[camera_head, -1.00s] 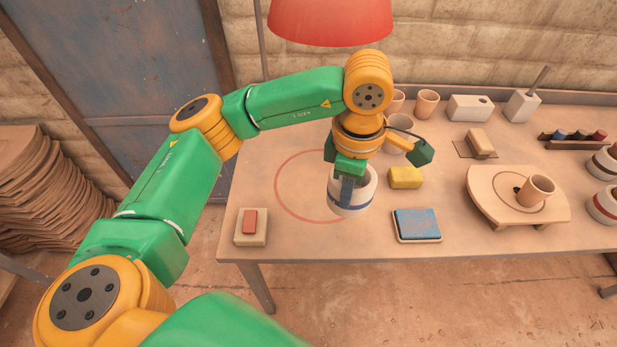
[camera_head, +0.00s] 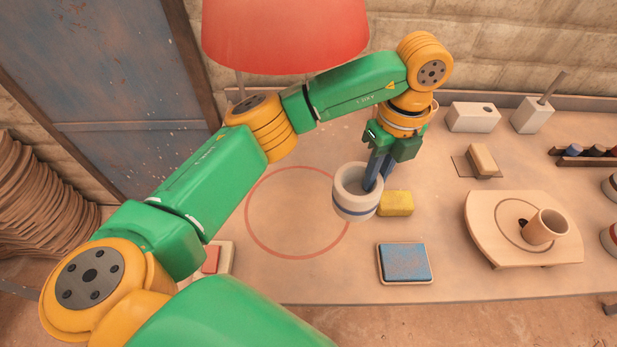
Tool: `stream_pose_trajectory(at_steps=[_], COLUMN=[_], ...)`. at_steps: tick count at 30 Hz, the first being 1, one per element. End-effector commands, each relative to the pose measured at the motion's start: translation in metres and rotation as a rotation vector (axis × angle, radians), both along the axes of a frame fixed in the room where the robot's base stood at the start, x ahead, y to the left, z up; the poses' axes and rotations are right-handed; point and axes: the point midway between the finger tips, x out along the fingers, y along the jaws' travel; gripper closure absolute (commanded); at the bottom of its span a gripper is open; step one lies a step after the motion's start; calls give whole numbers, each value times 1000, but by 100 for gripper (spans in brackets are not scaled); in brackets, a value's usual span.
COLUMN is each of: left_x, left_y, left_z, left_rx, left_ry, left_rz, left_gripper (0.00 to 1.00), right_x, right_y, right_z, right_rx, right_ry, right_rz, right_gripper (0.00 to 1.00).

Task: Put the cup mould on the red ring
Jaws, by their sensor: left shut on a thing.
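The cup mould (camera_head: 350,206), a whitish cup with a blue band, is in the head view, overlapping the right edge of the red ring. The red ring (camera_head: 248,212) is a thin circle drawn on the table, its inside bare. My left gripper (camera_head: 377,174) comes down from above and is shut on the mould's right wall, with a finger at the inside of the rim. The mould looks nearly upright; I cannot tell whether its base touches the table. My right gripper is not in view.
A yellow sponge (camera_head: 397,204) lies just right of the mould. A blue pad (camera_head: 404,263) lies in front. A round-ended board (camera_head: 484,226) with a tipped clay cup (camera_head: 545,227) is at the right. A red lamp shade (camera_head: 286,35) hangs above the table's back left.

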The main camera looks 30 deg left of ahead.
Motion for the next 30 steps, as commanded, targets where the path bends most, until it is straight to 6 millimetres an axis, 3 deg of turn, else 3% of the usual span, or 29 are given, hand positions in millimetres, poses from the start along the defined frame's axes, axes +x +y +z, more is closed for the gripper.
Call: stream_pose_trajectory(at_steps=[9, 12, 15, 20, 24, 30], left_x=[-2, -3, -3, -4, -3, -2], left_y=[82, 100, 114, 131, 129, 128], left_z=[-35, -64, -79, -97, -120, -124], left_rx=[2, 1, 1, 3, 2, 1], left_ry=[4, 5, 4, 5, 3, -1], left_rz=[4, 1, -1, -1, -3, -4], left_gripper=[100, 100, 100, 100, 100, 100], right_x=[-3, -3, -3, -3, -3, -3], right_y=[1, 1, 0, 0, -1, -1], right_z=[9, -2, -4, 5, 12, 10], right_rx=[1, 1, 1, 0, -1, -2], right_ry=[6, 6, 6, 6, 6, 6], right_rz=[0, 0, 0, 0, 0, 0], right_gripper=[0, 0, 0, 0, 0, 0])
